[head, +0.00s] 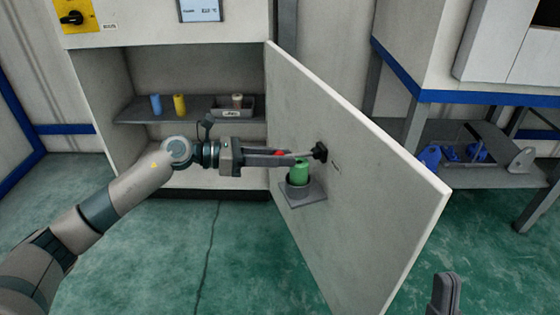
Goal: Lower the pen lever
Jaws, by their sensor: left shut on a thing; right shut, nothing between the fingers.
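A lever with a black pivot (320,151) sits on the inner face of the open cabinet door. It points left, roughly level, and a red part (280,153) shows at my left fingers. My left gripper (297,158) reaches in from the left and is shut on the lever; the fingers hide part of it. Just below is a green cylinder (299,173) standing in a dark cup on a small door ledge (303,195). My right gripper (446,293) is at the bottom right, shut and empty, away from the door. I see no marking that names the pen lever.
The open door (385,205) stands between the grippers. Inside the cabinet, a shelf (135,117) carries a blue cylinder (155,104), a yellow cylinder (179,104) and a grey tray (245,110). A workbench (480,165) with blue parts stands to the right. The green floor is clear.

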